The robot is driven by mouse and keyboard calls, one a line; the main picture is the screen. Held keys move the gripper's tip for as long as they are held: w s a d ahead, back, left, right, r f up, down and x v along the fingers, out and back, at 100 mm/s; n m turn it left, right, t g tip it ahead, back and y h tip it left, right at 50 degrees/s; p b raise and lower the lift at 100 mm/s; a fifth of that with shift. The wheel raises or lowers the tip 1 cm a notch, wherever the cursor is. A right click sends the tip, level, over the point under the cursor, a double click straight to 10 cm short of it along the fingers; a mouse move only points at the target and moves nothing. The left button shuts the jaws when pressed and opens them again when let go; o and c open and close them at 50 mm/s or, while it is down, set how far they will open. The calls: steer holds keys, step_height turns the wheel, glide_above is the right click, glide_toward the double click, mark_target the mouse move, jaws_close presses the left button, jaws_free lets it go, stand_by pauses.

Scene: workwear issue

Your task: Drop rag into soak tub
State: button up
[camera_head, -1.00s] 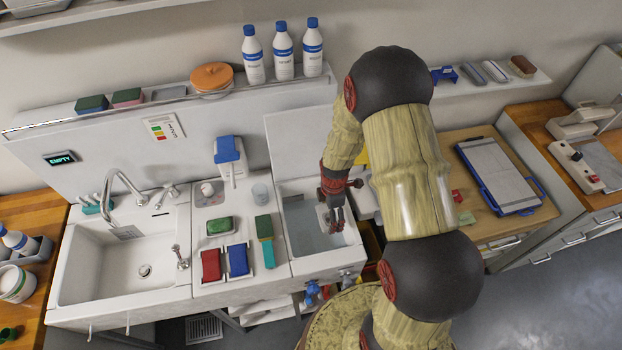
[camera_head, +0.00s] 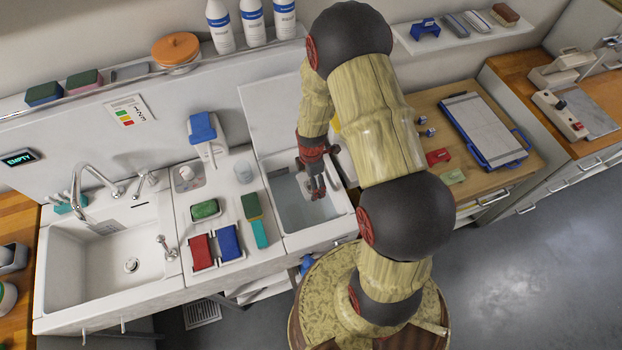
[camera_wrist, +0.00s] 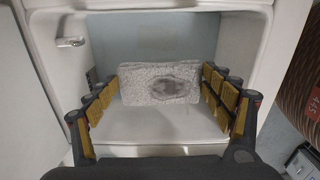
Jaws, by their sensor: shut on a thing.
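The rag (camera_wrist: 160,83) is a grey, speckled cloth with a dark smudge in its middle. In the wrist view it sits between the two fingers of my gripper (camera_wrist: 160,88), which is shut on it. The soak tub (camera_wrist: 232,20) is a white basin around and below the rag. In the head view my gripper (camera_head: 317,190) points down over the soak tub (camera_head: 290,245), and a small pale part of the rag (camera_head: 309,184) shows beside the fingers. I cannot tell whether the rag touches the water.
A sink (camera_head: 65,285) with a faucet lies to the left. Between it and the tub are a green sponge (camera_head: 205,209), a red cloth (camera_head: 201,247) and a blue cloth (camera_head: 229,242).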

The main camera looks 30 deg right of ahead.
steer(key=shift+f, duration=0.45)
steer(key=o, duration=1.1)
steer(key=shift+o, duration=0.3)
steer(key=shift+r, duration=0.1)
step_height(320, 180, up, 12)
